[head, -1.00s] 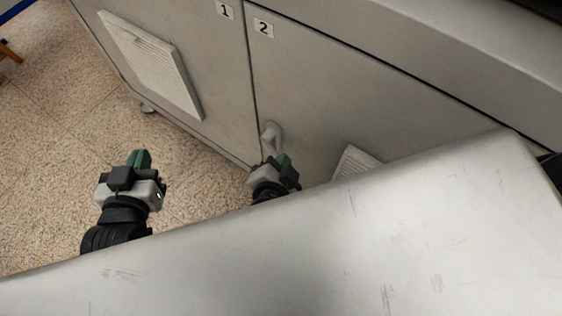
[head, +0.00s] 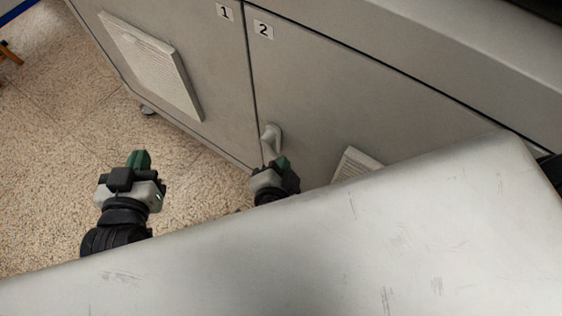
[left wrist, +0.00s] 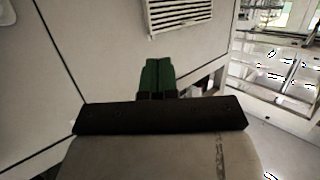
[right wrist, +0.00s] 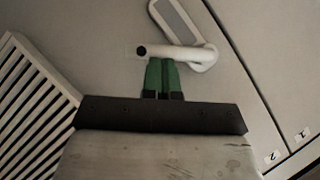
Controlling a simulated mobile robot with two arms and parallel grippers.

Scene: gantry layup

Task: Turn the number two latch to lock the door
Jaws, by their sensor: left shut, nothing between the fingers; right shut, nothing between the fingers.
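The latch (head: 271,138) is a pale handle on the door marked 2 (head: 330,95), near the seam with the door marked 1 (head: 190,60). In the right wrist view the latch (right wrist: 185,52) has a lever lying across a grey oblong plate. My right gripper (head: 283,162) is shut and empty, just below the latch in the head view. In the right wrist view its green fingertips (right wrist: 161,62) are right at the lever; I cannot tell whether they touch. My left gripper (head: 139,158) is shut and empty over the floor, with its green fingers (left wrist: 157,65) before a cabinet panel.
A louvred vent (head: 155,62) is on door 1, and another vent (head: 356,163) is low on door 2. A large pale scratched surface (head: 330,250) fills the front of the head view. Speckled floor (head: 60,130) is open at left.

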